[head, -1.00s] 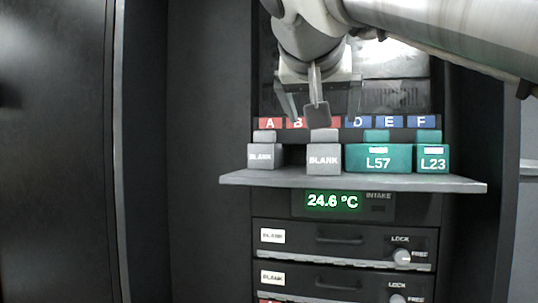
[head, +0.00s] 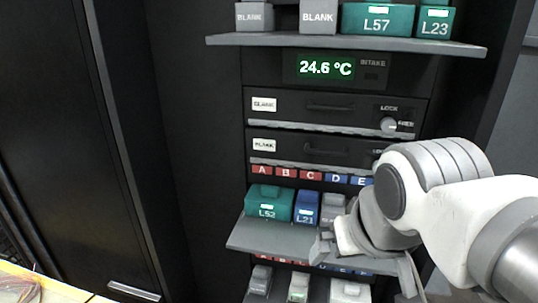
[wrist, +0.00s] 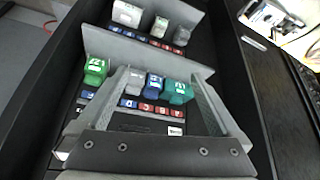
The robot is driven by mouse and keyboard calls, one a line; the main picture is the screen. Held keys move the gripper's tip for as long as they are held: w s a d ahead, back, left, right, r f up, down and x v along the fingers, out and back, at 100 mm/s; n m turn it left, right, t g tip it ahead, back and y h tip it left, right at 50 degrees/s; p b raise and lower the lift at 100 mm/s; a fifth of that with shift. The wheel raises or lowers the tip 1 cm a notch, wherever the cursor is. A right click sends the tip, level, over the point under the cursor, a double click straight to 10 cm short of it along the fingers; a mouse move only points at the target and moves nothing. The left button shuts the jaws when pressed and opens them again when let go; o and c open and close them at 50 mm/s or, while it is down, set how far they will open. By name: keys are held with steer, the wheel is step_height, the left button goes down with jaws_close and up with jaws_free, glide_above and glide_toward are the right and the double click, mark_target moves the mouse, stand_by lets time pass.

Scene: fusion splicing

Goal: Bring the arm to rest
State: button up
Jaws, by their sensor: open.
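My arm reaches in from the right in the head view, and my gripper (head: 365,262) hangs in front of the right part of the middle shelf. In the wrist view its two fingers (wrist: 168,110) stand wide apart with nothing between them in their grasp. Beyond them are a teal L52 module (head: 268,202), a blue L21 module (head: 305,207) and a grey module (head: 332,207) on the middle shelf (head: 270,235). I cannot tell whether the gripper touches the shelf edge.
The upper shelf (head: 340,42) holds grey BLANK modules (head: 319,17), teal L57 (head: 377,20) and L23 (head: 435,22). Two drawers (head: 320,107) with lock knobs sit below it. A lower shelf holds more modules (head: 298,285). A yellowish table (head: 40,285) is at the lower left.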

steer(key=shift+s+a+f, duration=0.1)
steer(key=shift+s+f, duration=0.4)
steer(key=shift+f, duration=0.3)
steer(key=shift+s+f, duration=0.45)
steer(key=shift+f, duration=0.35)
